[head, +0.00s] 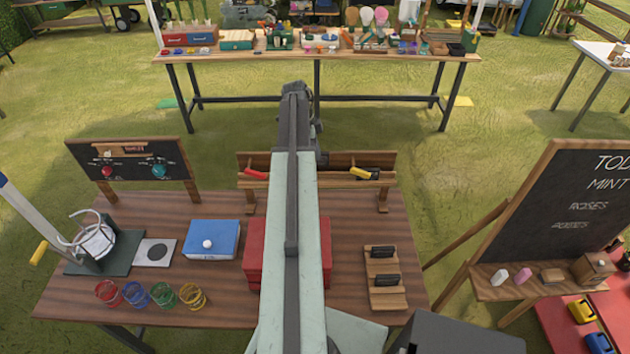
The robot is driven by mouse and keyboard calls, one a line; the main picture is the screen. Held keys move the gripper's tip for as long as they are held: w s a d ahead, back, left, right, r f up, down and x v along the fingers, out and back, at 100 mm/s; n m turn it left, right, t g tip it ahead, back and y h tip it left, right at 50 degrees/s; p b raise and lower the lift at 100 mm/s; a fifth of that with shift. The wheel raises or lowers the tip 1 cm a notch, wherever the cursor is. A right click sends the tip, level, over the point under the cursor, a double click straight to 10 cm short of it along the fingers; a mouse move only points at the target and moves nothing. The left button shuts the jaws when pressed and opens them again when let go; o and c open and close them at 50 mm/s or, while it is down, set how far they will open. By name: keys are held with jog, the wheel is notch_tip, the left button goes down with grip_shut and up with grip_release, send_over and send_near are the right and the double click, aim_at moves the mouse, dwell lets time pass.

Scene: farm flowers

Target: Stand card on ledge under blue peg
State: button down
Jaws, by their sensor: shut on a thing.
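The black board (128,172) at the back left of the brown table carries a red round piece (107,172) and a blue-green round piece (160,171), which may be the blue peg. A small wooden piece with red lettering (122,148) is at its top. Pale marks show near the round pieces; I cannot make out a ledge. Two dark cards, (380,252) and (386,280), stand in a stepped wooden holder (388,299) at the table's right. My arm reaches away over the table's middle. My gripper and anything in it are hidden behind the arm.
A wooden rack (342,160) with red and yellow handles stands at the table's back, partly behind my arm. A red box (254,262), a blue box (212,240) and several coloured wire rings stand in front. A chalkboard easel (560,205) is at right.

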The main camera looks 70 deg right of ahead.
notch_tip(320, 180, down, 8)
jog(key=b, duration=0.6)
jog(key=shift+f, duration=0.15)
jog(key=shift+r, duration=0.2)
jog(key=c, duration=1.8)
grip_release()
jog(key=shift+f, duration=0.2)
jog(key=shift+c, duration=0.2)
jog(key=o, duration=0.4)
jog(key=shift+r, duration=0.15)
jog(key=p+v, duration=1.1)
jog(key=shift+r, duration=0.35)
jog(key=shift+w+a+r+p, duration=0.15)
jog(key=shift+r+p, duration=0.15)
jog(key=shift+p, duration=0.15)
